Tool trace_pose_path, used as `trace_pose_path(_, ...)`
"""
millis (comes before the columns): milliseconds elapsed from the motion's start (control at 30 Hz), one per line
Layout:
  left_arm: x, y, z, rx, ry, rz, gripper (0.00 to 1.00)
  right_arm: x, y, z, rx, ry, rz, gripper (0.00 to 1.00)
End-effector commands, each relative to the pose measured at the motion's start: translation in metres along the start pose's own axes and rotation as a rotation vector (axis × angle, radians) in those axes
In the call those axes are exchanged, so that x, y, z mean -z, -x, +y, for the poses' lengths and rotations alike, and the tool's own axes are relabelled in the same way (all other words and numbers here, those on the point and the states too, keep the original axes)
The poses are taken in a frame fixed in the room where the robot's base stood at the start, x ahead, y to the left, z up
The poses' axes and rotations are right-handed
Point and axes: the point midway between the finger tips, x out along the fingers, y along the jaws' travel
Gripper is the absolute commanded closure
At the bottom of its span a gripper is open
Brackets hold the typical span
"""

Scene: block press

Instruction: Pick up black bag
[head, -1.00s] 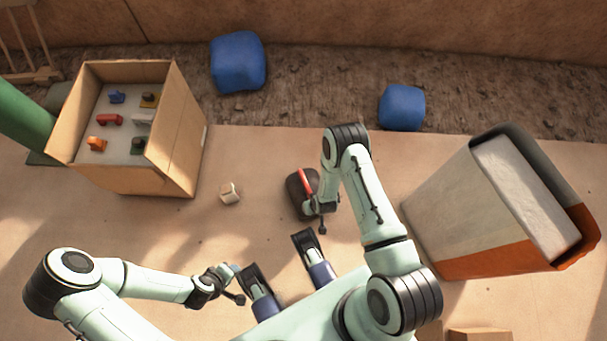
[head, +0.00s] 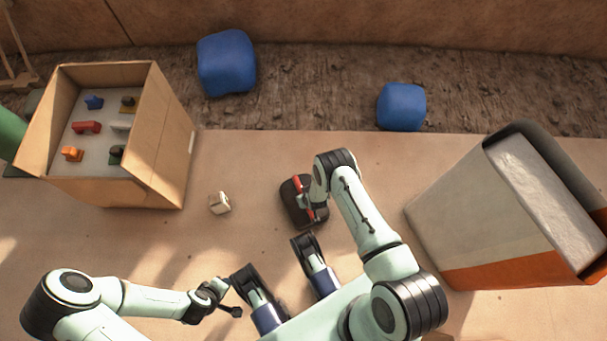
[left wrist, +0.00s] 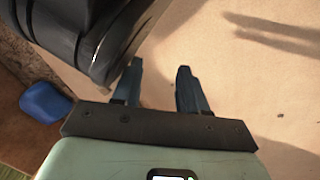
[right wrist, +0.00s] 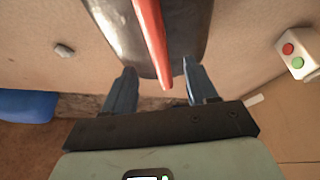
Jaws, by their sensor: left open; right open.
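The black bag (head: 291,201) with a red handle (head: 297,186) lies on the tan floor in the middle of the head view. In the right wrist view the dark bag (right wrist: 190,22) fills the top, and its red handle (right wrist: 149,35) runs down into the gap between the fingers. My right gripper (right wrist: 158,72) is open at the bag, with one finger on each side of the handle. The right arm hides part of the bag in the head view. My left gripper (left wrist: 158,75) is open and empty above bare floor, well left of the bag.
An open cardboard box (head: 168,140) with several small coloured pieces stands at left. A small pale block (head: 219,203) lies left of the bag. A large grey-orange bin (head: 450,215) stands at right. Two blue cushions (head: 227,63) (head: 401,106) lie behind.

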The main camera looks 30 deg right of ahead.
Motion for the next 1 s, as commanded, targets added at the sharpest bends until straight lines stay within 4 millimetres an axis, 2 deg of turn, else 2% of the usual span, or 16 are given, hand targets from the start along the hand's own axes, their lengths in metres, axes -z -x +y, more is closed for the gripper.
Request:
trace_pose_path(200,-0.027,-0.021,-0.023,0.042,0.026,-0.092,0.57,-0.004,-0.032,0.001,0.0,0.0,-0.001,0.43)
trace_pose_path(333,-0.039,-0.026,-0.031,0.059,0.038,-0.131,0.57,-0.003,-0.043,0.001,0.0,0.0,-0.001,0.43)
trace_pose_path(1000,-0.041,-0.029,-0.034,0.062,0.04,-0.14,0.57,-0.004,-0.047,0.001,0.0,0.0,-0.001,0.43)
